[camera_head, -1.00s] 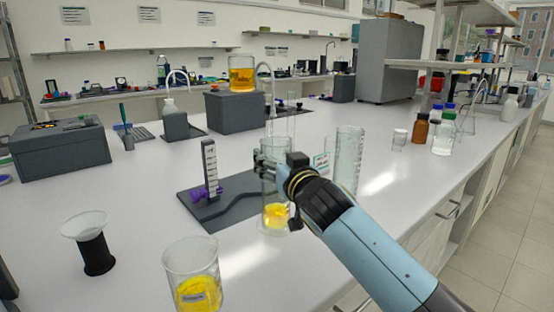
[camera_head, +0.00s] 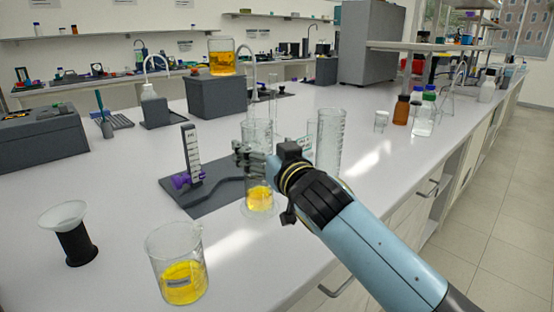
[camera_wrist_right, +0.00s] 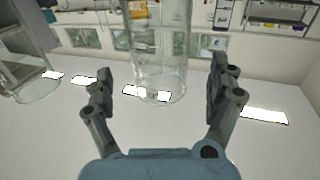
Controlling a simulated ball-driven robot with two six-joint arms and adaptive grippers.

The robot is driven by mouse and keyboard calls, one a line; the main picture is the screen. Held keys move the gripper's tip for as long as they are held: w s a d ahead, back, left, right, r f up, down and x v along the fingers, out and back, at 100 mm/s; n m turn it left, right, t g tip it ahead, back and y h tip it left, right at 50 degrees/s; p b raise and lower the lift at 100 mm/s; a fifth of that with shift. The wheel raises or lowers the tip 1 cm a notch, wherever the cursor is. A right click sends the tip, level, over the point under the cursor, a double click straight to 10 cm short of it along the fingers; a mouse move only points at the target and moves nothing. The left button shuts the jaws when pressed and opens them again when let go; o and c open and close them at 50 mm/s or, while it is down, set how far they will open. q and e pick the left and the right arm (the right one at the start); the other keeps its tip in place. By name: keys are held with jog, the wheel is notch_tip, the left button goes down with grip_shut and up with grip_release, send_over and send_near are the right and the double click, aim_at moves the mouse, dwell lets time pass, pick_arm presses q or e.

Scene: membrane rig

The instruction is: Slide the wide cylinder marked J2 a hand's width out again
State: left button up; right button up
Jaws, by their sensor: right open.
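A clear glass cylinder (camera_head: 259,205) with yellow liquid low inside stands upright at the right edge of a dark mat (camera_head: 185,197); no J2 mark is readable on it. My right gripper (camera_head: 257,155) is open at the cylinder's upper part and hides some of it. In the right wrist view, which looks upside down, the open fingers of my right gripper (camera_wrist_right: 165,95) flank a clear cylinder (camera_wrist_right: 160,60), with gaps on both sides. A taller empty-looking graduated cylinder (camera_head: 330,140) stands to the right, beyond my wrist. My left gripper is not in view.
A scale stand with a purple clamp (camera_head: 185,180) stands on the mat. A beaker of yellow liquid (camera_head: 182,285) and a black-based funnel (camera_head: 74,240) stand in front. A grey block (camera_head: 214,92) bears an orange-filled beaker (camera_head: 222,60).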

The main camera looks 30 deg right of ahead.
jog(key=s+a, duration=0.1)
jog(key=s, duration=0.7)
